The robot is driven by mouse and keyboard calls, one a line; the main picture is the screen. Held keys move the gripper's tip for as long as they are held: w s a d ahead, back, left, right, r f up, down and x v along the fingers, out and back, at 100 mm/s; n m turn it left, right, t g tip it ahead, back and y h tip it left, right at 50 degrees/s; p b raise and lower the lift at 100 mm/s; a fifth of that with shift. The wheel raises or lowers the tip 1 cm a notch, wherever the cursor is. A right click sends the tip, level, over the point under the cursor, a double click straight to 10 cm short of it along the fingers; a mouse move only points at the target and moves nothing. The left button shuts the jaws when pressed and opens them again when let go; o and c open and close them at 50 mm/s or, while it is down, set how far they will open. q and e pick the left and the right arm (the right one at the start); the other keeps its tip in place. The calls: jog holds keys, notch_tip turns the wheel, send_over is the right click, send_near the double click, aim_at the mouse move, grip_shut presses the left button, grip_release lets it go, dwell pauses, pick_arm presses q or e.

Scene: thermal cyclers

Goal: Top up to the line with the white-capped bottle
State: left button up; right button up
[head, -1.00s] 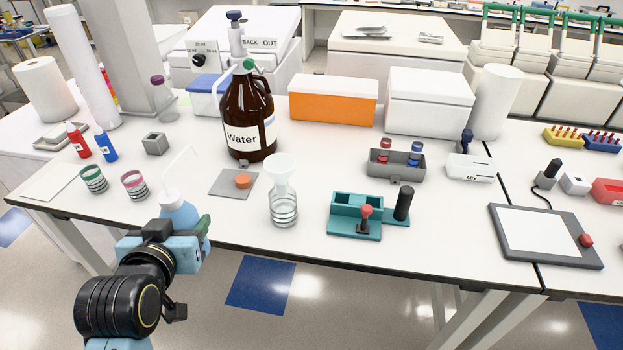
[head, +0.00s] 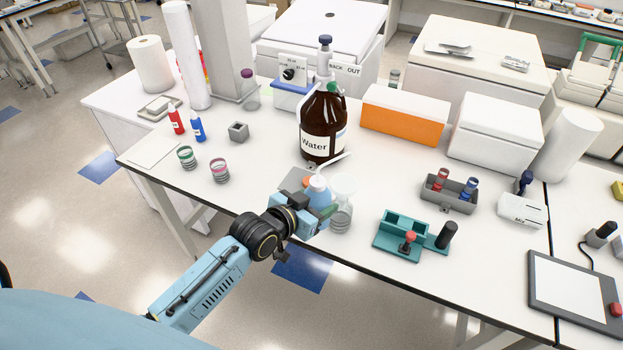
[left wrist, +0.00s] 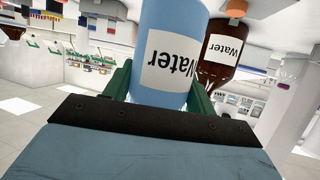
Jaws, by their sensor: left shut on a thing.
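A light blue wash bottle with a white cap and bent white spout (head: 318,187) is held roughly upright in my left gripper (head: 318,213). In the left wrist view the bottle's body, labelled Water (left wrist: 172,55), sits between the green fingers. A clear vessel with ringed markings (head: 341,217) stands just right of the bottle, with a pale funnel-like top (head: 342,188). The bottle partly covers it, and its liquid level and line cannot be made out. The spout's tip appears above and slightly right of the vessel's top. My right gripper is not in view.
A brown Water jug (head: 322,125) with a pump stands behind the bottle. A grey plate (head: 291,180) with an orange piece is partly hidden by the bottle. A teal holder (head: 396,238) and a grey rack (head: 449,197) stand to the right.

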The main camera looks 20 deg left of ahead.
pick_arm(q)
jog(key=shift+w+a+r+p, duration=0.1)
jog(key=shift+a+p, duration=0.45)
jog(key=shift+a, duration=0.2)
notch_tip(320, 180, down, 5)
jog(key=b, duration=0.5)
jog(key=shift+f, duration=0.2)
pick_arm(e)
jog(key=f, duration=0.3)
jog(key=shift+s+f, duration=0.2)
pick_arm(q)
jog(key=shift+o, duration=0.3)
jog(key=shift+r, duration=0.1)
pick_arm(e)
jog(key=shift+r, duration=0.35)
pick_arm(q)
jog(key=c, duration=0.6)
dwell(4.4)
